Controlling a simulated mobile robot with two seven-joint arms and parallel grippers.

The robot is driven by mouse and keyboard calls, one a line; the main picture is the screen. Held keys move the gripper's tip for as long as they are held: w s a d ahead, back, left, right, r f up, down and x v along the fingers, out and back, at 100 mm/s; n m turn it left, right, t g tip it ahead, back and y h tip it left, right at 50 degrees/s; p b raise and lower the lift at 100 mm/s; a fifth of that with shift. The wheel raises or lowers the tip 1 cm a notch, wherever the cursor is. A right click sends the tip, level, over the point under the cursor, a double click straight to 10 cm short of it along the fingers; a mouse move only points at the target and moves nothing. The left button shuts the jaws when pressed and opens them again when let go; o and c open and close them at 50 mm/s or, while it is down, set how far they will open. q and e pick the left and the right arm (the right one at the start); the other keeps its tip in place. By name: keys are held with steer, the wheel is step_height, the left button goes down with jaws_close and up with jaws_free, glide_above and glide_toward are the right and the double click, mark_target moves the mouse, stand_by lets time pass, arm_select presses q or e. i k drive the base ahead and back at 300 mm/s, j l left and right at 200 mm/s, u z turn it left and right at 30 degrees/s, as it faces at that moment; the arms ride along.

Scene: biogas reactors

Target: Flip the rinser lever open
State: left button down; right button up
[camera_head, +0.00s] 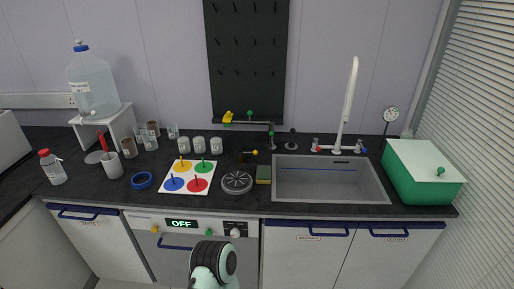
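A round dark grey disc with a spoked top, which looks like the rinser (237,182), lies on the black worktop left of the sink. Behind it is a small dark fitting with a yellow-tipped lever (252,153). I cannot tell from this view whether this lever belongs to the rinser or how far it is turned. Neither of my grippers shows; only a rounded white and black part of my own arm rises at the bottom centre, in front of the cabinets.
The sink (330,196) with a tall white faucet (348,100) is on the right, beside a green box (424,175). A white mat with coloured circles (190,164), glass beakers (200,144) and a blue ring (142,180) are left.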

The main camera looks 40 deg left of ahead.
mark_target(242, 153)
steer(key=k+j, duration=0.45)
steer(key=j, duration=0.25)
steer(key=k+j, duration=0.25)
steer(key=j, duration=0.15)
